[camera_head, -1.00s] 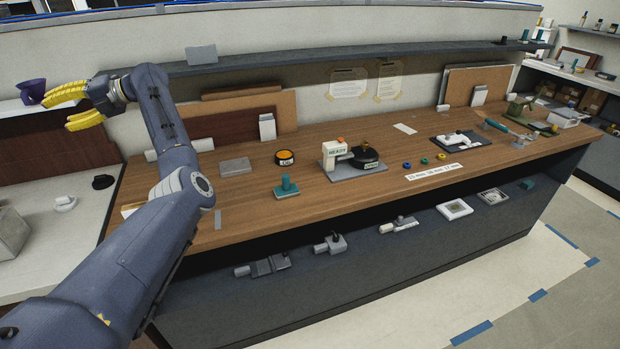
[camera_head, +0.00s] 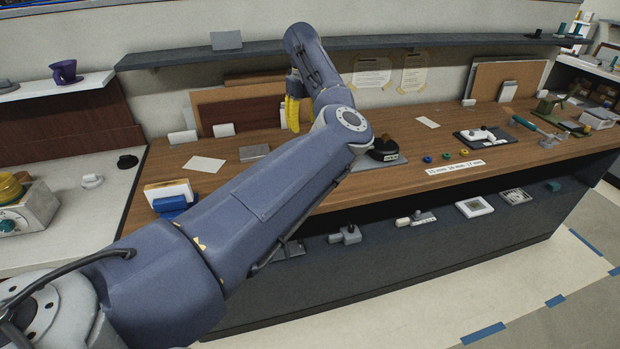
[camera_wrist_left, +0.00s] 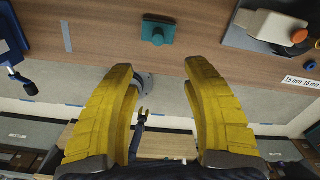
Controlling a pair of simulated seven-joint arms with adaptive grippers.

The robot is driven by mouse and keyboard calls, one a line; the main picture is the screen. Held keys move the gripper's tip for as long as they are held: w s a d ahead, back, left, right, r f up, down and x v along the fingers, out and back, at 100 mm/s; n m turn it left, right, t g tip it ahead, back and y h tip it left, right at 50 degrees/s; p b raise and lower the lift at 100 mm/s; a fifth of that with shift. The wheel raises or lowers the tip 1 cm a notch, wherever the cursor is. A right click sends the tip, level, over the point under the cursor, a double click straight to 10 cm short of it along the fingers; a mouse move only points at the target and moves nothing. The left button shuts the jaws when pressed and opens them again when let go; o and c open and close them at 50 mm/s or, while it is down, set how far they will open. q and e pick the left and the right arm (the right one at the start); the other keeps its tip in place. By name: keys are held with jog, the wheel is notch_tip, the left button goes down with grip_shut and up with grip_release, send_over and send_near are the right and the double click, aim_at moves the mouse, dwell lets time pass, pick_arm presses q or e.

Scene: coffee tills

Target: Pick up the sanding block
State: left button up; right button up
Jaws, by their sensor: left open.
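The sanding block, which I take to be the teal block with a round knob on top, lies on the wooden counter and shows in the left wrist view (camera_wrist_left: 157,30). In the head view my left arm hides it. My left gripper (camera_head: 293,108) has yellow fingers and hangs over the counter, pointing down. In the left wrist view its two fingers (camera_wrist_left: 160,75) are wide apart with nothing between them. The block is apart from the fingers, beyond their tips and roughly centred between them. My right gripper does not show.
A white and dark device (camera_wrist_left: 268,27) stands to the right of the block in the wrist view. A blue item (camera_wrist_left: 12,42) is at the left. In the head view a grey shelf (camera_head: 430,42) runs along the wall above the wooden counter (camera_head: 420,178).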

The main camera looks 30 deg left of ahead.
pick_arm(q)
notch_tip(320, 180, down, 16)
jog(key=shift+s+a+f, duration=0.1)
jog(key=shift+s, duration=0.05)
dwell(0.7)
grip_shut()
dwell(0.3)
